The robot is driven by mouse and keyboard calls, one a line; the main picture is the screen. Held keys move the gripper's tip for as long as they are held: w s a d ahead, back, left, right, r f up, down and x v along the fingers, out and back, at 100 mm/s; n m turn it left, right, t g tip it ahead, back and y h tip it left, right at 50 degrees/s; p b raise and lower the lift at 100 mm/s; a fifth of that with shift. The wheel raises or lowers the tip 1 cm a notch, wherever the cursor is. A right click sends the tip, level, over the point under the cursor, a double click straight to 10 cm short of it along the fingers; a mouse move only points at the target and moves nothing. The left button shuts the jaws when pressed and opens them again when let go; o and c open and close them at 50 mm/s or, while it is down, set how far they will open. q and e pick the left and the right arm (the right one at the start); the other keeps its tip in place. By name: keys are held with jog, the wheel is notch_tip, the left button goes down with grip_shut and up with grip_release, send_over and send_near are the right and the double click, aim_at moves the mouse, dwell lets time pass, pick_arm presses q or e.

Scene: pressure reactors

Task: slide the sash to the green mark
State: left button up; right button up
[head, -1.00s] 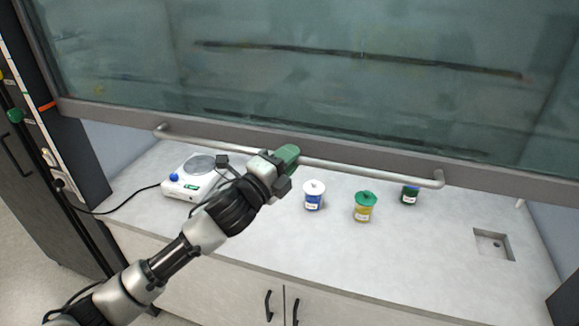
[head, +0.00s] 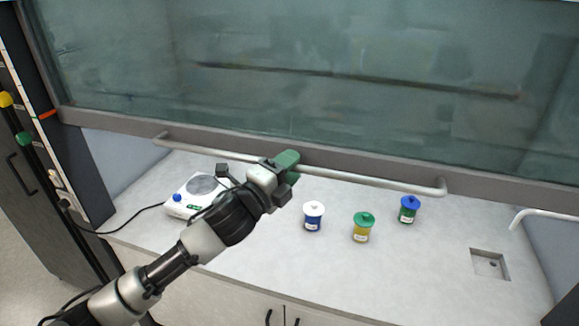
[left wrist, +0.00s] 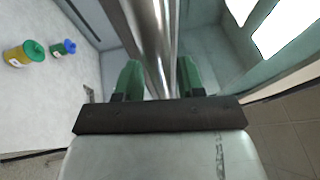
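The sash (head: 330,95) is a large glass pane with a grey lower frame, partly raised above the worktop. Its pale handle bar (head: 375,182) runs along the bottom and also shows in the left wrist view (left wrist: 153,40). My left gripper (head: 287,160) is at the bar, left of its middle. In the left wrist view, its green fingers (left wrist: 158,78) lie on both sides of the bar, close against it. An orange pointer (head: 47,114) sits at the sash's lower left corner, beside the side post. My right gripper is not in view.
A hotplate (head: 190,200) with a cable stands at the worktop's left. A white-lidded blue jar (head: 313,217), a green-lidded yellow jar (head: 362,228) and a blue-lidded green jar (head: 408,210) stand below the bar. A green knob (head: 24,138) and a yellow knob (head: 5,99) are on the left post.

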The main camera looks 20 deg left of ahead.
pick_arm(q)
jog(key=shift+o, duration=0.2)
jog(key=shift+s+f, duration=0.1)
jog(key=shift+s+a+f+b, duration=0.15)
jog(key=shift+s+a+b, duration=0.05)
jog(key=shift+s+b, duration=0.1)
jog(key=b+v, duration=0.4)
jog(key=v, duration=0.6)
jog(key=shift+w, duration=0.1)
